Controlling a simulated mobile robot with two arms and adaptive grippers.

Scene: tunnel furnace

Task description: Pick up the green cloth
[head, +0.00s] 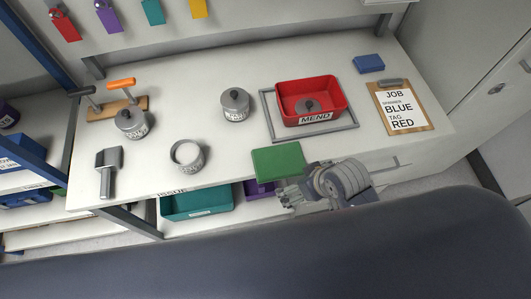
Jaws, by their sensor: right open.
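The green cloth (278,161) lies folded flat at the front edge of the white bench, below the red bin. My right gripper (284,196) is just in front of the bench edge, below the cloth in the picture. It is open, points to the left and appears empty. I cannot tell whether it is level with the cloth or lower. My left gripper is not in view.
A red MEND bin (312,119) with a lid inside stands in a grey frame. A clipboard (401,107) and blue block (368,64) lie to the right. A teal bin (196,205) is below the bench.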

